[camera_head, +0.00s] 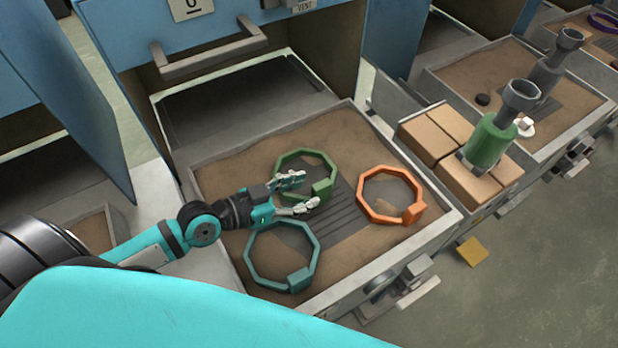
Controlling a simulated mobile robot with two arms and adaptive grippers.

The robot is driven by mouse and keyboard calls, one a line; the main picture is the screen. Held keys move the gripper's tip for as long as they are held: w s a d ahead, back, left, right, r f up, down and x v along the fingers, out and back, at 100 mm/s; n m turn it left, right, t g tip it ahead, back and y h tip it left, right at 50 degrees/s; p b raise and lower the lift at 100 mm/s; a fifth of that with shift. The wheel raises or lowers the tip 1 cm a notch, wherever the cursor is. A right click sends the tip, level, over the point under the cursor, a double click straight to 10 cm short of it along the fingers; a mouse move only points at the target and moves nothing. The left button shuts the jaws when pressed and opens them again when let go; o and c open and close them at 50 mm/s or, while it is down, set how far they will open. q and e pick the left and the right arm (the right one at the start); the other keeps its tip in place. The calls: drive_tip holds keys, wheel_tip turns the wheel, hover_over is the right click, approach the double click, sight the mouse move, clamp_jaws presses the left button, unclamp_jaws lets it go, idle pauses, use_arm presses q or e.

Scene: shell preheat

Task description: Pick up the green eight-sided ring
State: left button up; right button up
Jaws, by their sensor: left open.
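The green eight-sided ring (293,158) lies in the sandy tray (438,224), at the back middle. Its block-shaped end is at its lower right. My left gripper (312,192) reaches in from the left and is open over the ring's near left part, hiding some of it. One finger is over the ring's inside and the other is near its front edge. I cannot tell whether the fingers touch the ring. My right gripper is not in view.
A teal eight-sided ring (250,260) lies close in front of the gripper. An orange one (362,186) lies to the right. Brown boxes (430,138) and a green cylinder with a grey top (490,142) stand right of the tray. A blue cabinet with a handle (212,57) is behind.

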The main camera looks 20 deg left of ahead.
sight(313, 188)
use_arm(q)
drive_tip(key=x, duration=0.5)
drive_tip(key=shift+w+d+f+p, duration=0.2)
drive_tip(key=shift+f+p, duration=0.05)
drive_tip(key=shift+p, duration=0.15)
drive_tip(key=shift+s, duration=0.1)
clamp_jaws()
drive_tip(key=shift+r, duration=0.1)
